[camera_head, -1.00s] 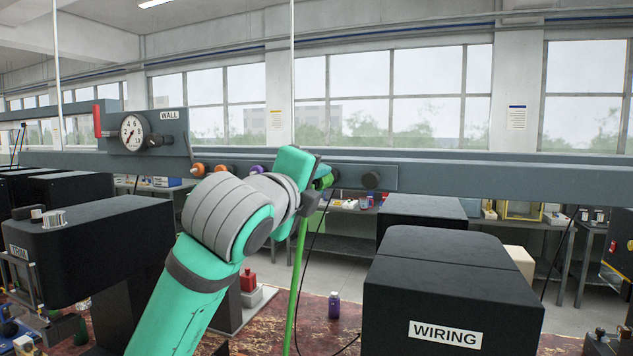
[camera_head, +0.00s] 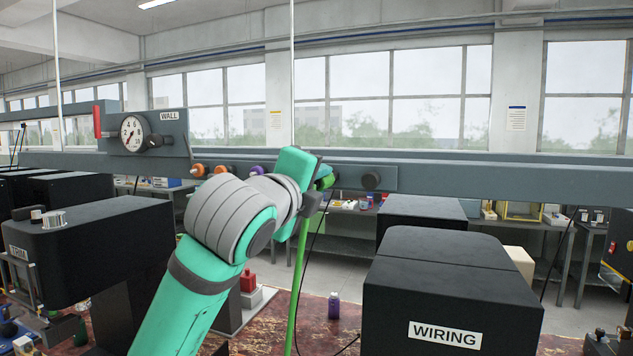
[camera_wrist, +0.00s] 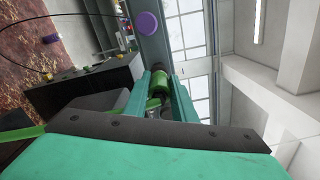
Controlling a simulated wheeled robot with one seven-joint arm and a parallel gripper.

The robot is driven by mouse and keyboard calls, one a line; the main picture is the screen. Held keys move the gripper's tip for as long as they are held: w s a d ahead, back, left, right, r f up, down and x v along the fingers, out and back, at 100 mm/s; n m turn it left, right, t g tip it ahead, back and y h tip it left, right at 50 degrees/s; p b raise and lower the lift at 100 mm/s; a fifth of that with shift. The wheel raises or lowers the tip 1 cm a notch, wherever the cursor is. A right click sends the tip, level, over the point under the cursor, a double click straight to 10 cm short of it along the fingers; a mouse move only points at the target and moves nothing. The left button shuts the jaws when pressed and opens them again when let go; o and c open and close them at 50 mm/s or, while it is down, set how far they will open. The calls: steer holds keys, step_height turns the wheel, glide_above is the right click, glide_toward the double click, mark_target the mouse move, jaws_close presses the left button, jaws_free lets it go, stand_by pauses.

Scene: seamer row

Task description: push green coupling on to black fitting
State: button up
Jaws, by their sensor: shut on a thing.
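The green coupling (camera_head: 326,181) is at the front of the grey rail, partly hidden by my gripper (camera_head: 314,184) in the head view. In the wrist view, the green coupling (camera_wrist: 158,84) sits between the two teal fingers of my gripper (camera_wrist: 168,92), which is shut on it. A dark round end, seemingly the black fitting (camera_wrist: 157,66), shows just beyond the coupling, in line with it. I cannot tell whether the two touch or how far one is over the other. A green hose (camera_head: 297,285) hangs down below my gripper.
Orange and purple couplings (camera_head: 257,170) sit on the rail left of my gripper, and a dark round knob (camera_head: 371,181) to its right. A pressure gauge (camera_head: 133,133) is farther left. The black WIRING box (camera_head: 450,290) stands in front at right.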

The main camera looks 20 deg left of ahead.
steer(key=shift+a, duration=0.2)
steer(key=shift+w+d, duration=0.15)
steer(key=shift+w, duration=0.05)
steer(key=shift+s+a, duration=0.2)
steer(key=shift+a, duration=0.05)
steer(key=shift+w+d, duration=0.2)
steer(key=shift+d, duration=0.2)
steer(key=shift+w, duration=0.1)
steer(key=shift+w+a, duration=0.1)
steer(key=shift+w, duration=0.1)
steer(key=o, duration=1.1)
steer(key=shift+a, duration=0.1)
